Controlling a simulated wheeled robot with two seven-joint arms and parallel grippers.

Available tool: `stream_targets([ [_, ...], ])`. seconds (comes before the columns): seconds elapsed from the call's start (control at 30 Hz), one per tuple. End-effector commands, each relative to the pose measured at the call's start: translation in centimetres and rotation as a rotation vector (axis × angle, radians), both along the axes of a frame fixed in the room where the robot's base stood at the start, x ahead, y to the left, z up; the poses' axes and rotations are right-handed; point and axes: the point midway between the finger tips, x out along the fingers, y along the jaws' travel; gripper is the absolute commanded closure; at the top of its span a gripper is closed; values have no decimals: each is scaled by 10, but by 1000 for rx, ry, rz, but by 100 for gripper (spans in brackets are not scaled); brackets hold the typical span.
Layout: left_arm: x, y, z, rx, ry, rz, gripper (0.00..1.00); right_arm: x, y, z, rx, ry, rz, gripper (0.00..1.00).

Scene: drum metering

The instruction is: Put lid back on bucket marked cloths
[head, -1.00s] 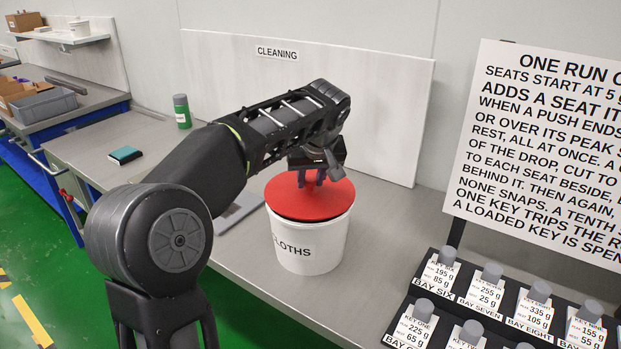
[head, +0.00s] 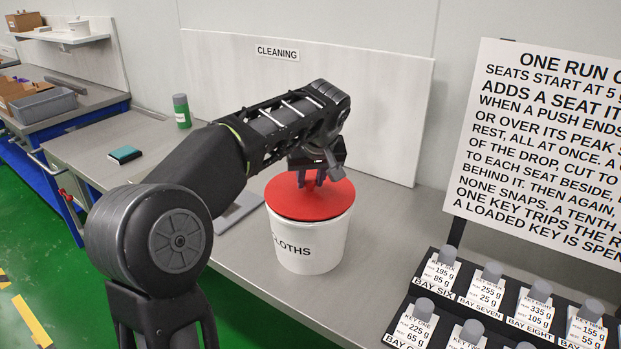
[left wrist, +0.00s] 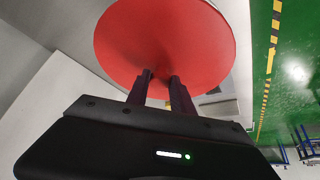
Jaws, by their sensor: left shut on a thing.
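The white bucket (head: 310,243) marked CLOTHS stands upright on the grey bench in the head view. The round red lid (head: 325,206) lies flat over the bucket's mouth, close to its rim; I cannot tell whether it is fully seated. My left gripper (head: 311,179) is above the lid, shut on the lid's raised red middle, which the fingers largely hide. My right gripper is not in view.
A rack of grey keys (head: 490,272) with weight cards stands at the right below a large sign (head: 550,150). A white CLEANING board (head: 370,110) is behind the bucket.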

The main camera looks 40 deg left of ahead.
Motion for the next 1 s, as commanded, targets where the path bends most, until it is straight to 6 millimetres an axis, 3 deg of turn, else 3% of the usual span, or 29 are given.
stream_targets([
  [0.63, 0, 0, 0, 0, -1, 0, 100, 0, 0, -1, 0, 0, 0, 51],
  [0.67, 0, 0, 0, 0, -1, 0, 72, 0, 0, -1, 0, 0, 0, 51],
  [1.0, 0, 0, 0, 1, -1, 0, 47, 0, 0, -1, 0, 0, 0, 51],
])
